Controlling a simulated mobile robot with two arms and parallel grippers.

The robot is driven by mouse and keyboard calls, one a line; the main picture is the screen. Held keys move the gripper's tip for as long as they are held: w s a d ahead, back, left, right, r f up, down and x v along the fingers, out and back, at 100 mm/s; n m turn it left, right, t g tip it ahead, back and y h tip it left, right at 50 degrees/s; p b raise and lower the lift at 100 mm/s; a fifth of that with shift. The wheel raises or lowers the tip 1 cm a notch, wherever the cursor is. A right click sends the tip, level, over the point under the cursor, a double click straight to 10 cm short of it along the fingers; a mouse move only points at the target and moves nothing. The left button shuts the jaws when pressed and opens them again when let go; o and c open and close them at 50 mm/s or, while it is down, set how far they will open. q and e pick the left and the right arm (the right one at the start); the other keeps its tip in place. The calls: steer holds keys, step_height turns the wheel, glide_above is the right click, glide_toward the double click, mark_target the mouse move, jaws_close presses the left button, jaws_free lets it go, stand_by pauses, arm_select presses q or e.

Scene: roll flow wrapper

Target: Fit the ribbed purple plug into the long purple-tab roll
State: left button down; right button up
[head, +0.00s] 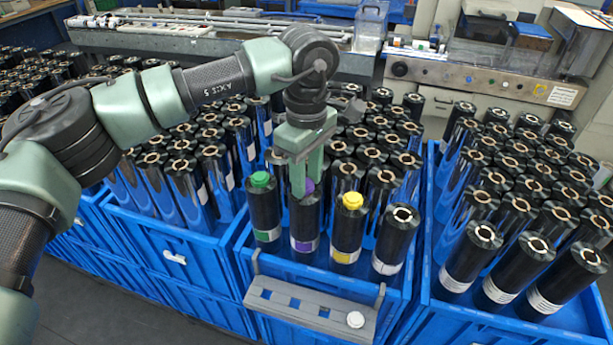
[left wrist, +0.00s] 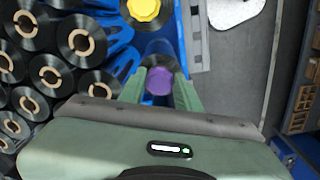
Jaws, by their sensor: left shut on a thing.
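My left gripper (head: 307,180) points down over the top of the black roll with the purple tab (head: 305,243). It is shut on the purple plug (head: 310,186), which is mostly hidden by the fingers in the head view. In the left wrist view the plug (left wrist: 159,80) shows between the two fingertips (left wrist: 158,88), in line with the roll's end (left wrist: 160,58). I cannot tell whether the plug is inside the roll's bore or just above it. My right gripper is not in view.
A roll with a green plug (head: 260,180) stands left of the purple-tab roll, one with a yellow plug (head: 352,200) right of it. A grey rack (head: 290,298) with a white plug (head: 355,320) hangs on the blue crate's front. Many open rolls stand close around.

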arm_select(q)
steer(key=shift+r, duration=0.15)
stand_by(0.6)
steer(key=shift+r+p, duration=0.3)
steer(key=shift+r, duration=0.35)
steer(key=shift+f, duration=0.1)
stand_by(0.9)
steer(key=shift+r, duration=0.8)
stand_by(1.1)
steer(key=c, duration=1.3)
jaws_free()
